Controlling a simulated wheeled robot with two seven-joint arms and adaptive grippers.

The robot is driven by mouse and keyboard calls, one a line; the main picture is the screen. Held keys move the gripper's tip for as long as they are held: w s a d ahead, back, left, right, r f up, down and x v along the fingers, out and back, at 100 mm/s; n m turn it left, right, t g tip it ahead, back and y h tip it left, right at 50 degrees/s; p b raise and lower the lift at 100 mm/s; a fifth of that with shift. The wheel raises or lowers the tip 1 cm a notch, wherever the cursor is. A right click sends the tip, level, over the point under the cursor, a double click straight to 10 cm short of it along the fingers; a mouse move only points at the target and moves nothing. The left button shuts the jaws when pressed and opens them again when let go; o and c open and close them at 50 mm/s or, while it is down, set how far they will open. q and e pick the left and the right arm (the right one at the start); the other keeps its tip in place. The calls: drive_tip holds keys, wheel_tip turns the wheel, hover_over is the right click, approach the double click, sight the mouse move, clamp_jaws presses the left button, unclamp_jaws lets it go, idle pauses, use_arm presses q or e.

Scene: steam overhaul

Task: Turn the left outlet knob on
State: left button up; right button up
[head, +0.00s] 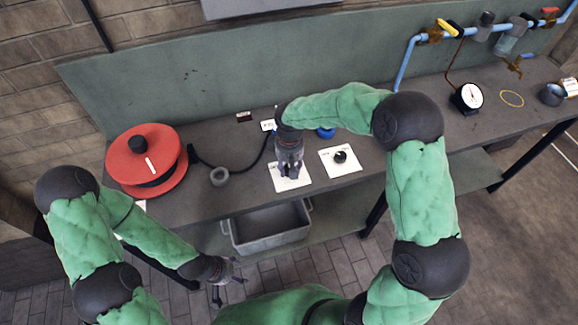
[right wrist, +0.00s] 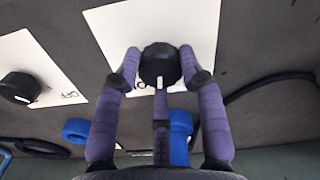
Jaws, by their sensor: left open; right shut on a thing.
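Two white plates lie on the grey bench in the head view. The left plate (head: 284,184) is under my right gripper (head: 290,168), which hides its knob there. In the right wrist view my purple fingers (right wrist: 160,80) are closed around that black left knob (right wrist: 160,62). Its white mark points towards the bottom of that picture. The other black knob (head: 342,157) stands uncovered on the right plate (head: 335,168); it also shows at the left of the right wrist view (right wrist: 20,87). My left gripper (head: 228,280) is open and empty, in front of the bench.
A red round cased reel (head: 146,165) stands at the bench's left, with a black hose (head: 235,165) running from it. A grey bin (head: 270,228) sits below. A gauge (head: 468,97) and blue pipe (head: 405,62) are at the right.

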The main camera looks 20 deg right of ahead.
drive_tip(key=m, duration=0.3)
drive_tip(key=shift+s+f+m, duration=0.2)
drive_tip(key=shift+m, duration=0.1)
drive_tip(key=shift+s+m+b, duration=0.1)
drive_tip(key=shift+m+b, duration=0.25)
drive_tip(key=shift+m, duration=1.15)
drive_tip(key=o, duration=1.1)
drive_tip(key=shift+o, duration=0.2)
drive_tip(key=shift+r, duration=0.1)
drive_tip(key=shift+r, duration=0.25)
wheel_tip(320, 180, up, 12)
drive_tip(key=shift+f, duration=0.25)
